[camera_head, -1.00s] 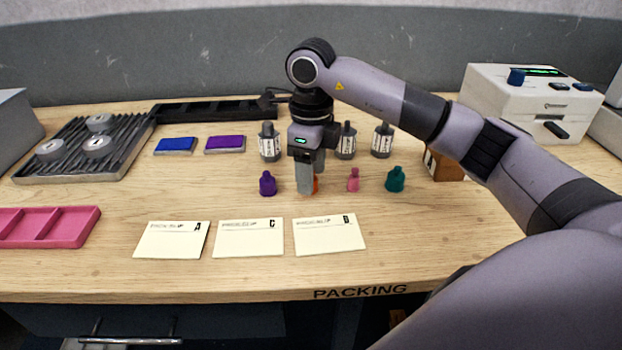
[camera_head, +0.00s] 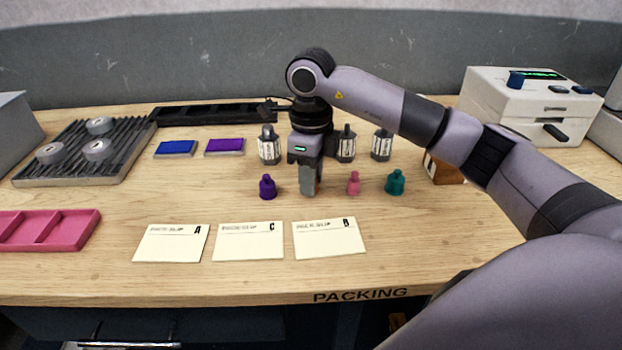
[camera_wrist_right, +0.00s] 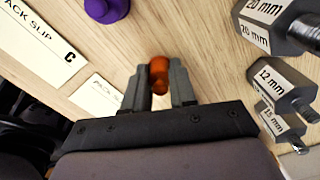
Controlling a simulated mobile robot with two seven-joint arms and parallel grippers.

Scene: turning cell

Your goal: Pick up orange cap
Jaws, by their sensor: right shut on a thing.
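The orange cap (camera_wrist_right: 159,72) shows between the two fingers of my right gripper (camera_wrist_right: 160,88) in the right wrist view. The fingers are shut on it, one on each side. In the head view my right gripper (camera_head: 310,185) points straight down at the table, between a purple cap (camera_head: 267,186) and a pink cap (camera_head: 353,183). There the fingers hide most of the orange cap (camera_head: 317,187), leaving a thin sliver. Whether the cap touches the table I cannot tell. My left gripper is not in view.
A teal cap (camera_head: 395,182) stands to the right. Paper slips (camera_head: 248,243) lie in front. A pink tray (camera_head: 45,230) is at the left and a white machine (camera_head: 520,95) at the back right.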

